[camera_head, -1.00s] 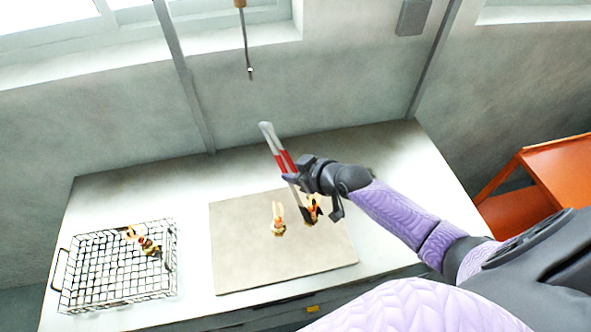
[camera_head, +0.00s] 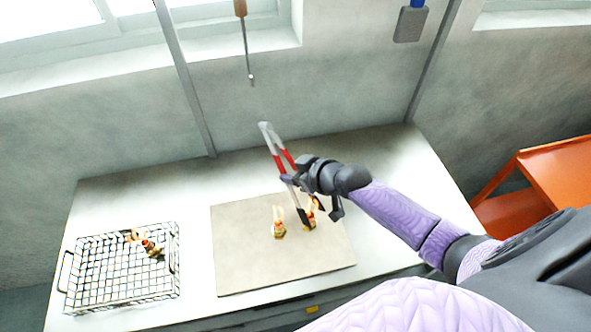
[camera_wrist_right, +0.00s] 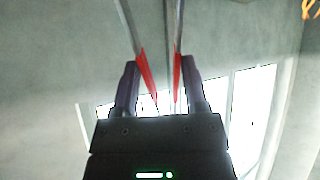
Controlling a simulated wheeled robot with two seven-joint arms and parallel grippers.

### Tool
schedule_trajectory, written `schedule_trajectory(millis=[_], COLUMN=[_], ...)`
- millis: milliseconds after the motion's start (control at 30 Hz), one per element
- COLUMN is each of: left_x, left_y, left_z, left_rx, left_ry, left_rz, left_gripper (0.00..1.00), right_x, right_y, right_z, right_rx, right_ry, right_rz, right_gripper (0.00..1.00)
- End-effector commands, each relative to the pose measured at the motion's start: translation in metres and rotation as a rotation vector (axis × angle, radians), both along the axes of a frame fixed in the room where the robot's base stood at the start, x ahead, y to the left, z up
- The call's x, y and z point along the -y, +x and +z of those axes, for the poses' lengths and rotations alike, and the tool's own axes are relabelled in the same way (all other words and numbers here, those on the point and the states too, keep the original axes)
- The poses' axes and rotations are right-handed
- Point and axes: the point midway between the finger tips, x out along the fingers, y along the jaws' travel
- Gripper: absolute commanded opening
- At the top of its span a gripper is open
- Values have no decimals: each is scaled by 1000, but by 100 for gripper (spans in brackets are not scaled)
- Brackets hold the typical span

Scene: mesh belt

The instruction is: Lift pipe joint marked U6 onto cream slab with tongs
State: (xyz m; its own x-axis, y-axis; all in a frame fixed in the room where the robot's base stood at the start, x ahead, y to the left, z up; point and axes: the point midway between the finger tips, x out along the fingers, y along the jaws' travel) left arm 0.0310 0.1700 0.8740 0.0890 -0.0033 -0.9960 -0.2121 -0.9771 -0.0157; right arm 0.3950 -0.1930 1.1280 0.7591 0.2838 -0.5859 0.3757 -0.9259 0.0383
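My right gripper (camera_head: 292,179) is shut on the tongs (camera_head: 277,153), which have red grips and grey ends. Their dark tips reach down to the cream slab (camera_head: 240,262). The tips are beside a brass pipe joint (camera_head: 311,222), partly hidden by them; I cannot tell whether they touch it. A second pipe joint (camera_head: 279,229) stands on the slab just left of it. More brass-coloured pieces (camera_head: 151,248) are in the wire basket (camera_head: 112,298). No U6 marking is legible. The right wrist view shows the red tong handles (camera_wrist_right: 148,78) between my fingers. My left gripper is out of view.
The basket stands at the left of the pale bench (camera_head: 185,195). Bench surface between basket and slab is clear. A screwdriver-like tool (camera_head: 244,40) hangs over the back wall, with a dark grey block (camera_head: 411,24) to its right. An orange table (camera_head: 555,180) stands at the right.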

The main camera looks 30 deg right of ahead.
Motion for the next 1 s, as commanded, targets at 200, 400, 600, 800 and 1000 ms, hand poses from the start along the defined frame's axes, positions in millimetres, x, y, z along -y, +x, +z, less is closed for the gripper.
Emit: schedule_trajectory(millis=[200, 400, 600, 800, 1000], left_x=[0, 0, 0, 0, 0], left_y=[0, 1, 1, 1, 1], left_z=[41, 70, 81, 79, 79], left_rx=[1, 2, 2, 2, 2], left_ry=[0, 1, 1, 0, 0], left_rz=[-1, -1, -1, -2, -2], left_gripper=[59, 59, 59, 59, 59], right_x=[0, 0, 0, 0, 0], right_y=[0, 1, 0, 0, 0], right_z=[42, 72, 83, 81, 81], right_rx=[2, 1, 1, 1, 1], right_ry=[0, -1, 0, 0, 0], right_rz=[-1, 0, -1, -1, -1], right_gripper=[52, 52, 52, 52, 52])
